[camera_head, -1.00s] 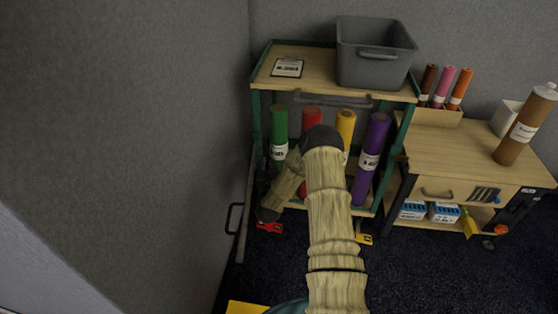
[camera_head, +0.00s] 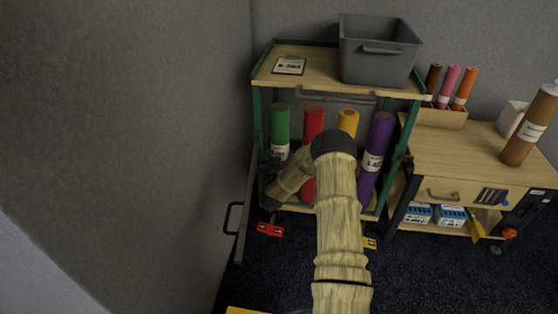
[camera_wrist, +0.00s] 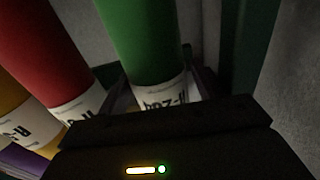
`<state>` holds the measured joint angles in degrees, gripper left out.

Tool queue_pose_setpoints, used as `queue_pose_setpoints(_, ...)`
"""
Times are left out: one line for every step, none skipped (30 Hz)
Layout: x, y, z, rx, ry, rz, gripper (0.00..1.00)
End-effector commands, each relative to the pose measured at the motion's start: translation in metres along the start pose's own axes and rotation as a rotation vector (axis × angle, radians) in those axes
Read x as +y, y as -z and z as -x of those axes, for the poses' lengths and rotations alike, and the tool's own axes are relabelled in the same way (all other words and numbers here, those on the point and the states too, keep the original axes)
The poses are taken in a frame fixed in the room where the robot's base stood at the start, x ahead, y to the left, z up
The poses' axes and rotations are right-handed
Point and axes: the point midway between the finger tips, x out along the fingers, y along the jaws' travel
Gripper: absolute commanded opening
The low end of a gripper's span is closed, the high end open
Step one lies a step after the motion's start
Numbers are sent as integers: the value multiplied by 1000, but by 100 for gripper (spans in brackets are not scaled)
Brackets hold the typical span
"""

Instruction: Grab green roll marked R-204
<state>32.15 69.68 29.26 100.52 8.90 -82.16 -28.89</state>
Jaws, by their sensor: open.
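The green roll (camera_head: 280,124) stands upright at the left end of a row of rolls on the cart's lower level. It has a white label, partly covered by my gripper in the head view. In the wrist view the green roll (camera_wrist: 140,40) is straight ahead, and its label (camera_wrist: 165,98) shows upside down, cut off below by the dark gripper body. My gripper (camera_head: 270,172) is open, at the front of the green roll's lower part. In the wrist view, dark finger-like parts show on both sides of the roll; contact cannot be told.
A red roll (camera_head: 313,122), a yellow roll (camera_head: 348,122) and a purple roll (camera_head: 378,150) stand to the right. The green cart frame (camera_head: 257,115) is close on the left. Above are a wooden top (camera_head: 318,66) and a grey bin (camera_head: 378,62). A workbench (camera_head: 465,150) stands at right.

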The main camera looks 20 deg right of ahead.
Motion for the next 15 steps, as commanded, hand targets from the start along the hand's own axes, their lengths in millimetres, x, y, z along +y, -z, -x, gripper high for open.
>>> queue_pose_setpoints(1, 1, 0, 1, -1, -1, 68)
queue_pose_setpoints(1, 1, 0, 1, -2, -1, 68)
queue_pose_setpoints(2, 1, 0, 1, -3, -1, 68)
queue_pose_setpoints(2, 1, -1, 1, -3, -1, 68)
queue_pose_setpoints(3, 1, -1, 1, -4, -1, 68)
queue_pose_setpoints(3, 1, -1, 1, -5, -1, 68)
queue_pose_setpoints(3, 1, -1, 1, -5, -1, 68)
queue_pose_setpoints(3, 1, -1, 1, -5, -1, 68)
queue_pose_setpoints(3, 1, 0, 1, -4, -1, 68)
queue_pose_setpoints(2, 1, 0, 1, -3, -1, 68)
queue_pose_setpoints(2, 1, 0, 1, -3, -1, 68)
queue_pose_setpoints(1, 1, 0, 1, -1, -1, 68)
queue_pose_setpoints(0, 1, 0, 1, -1, -1, 66)
queue_pose_setpoints(-1, 1, 0, 1, 1, -1, 60)
queue_pose_setpoints(-1, 1, 1, 1, 1, -1, 53)
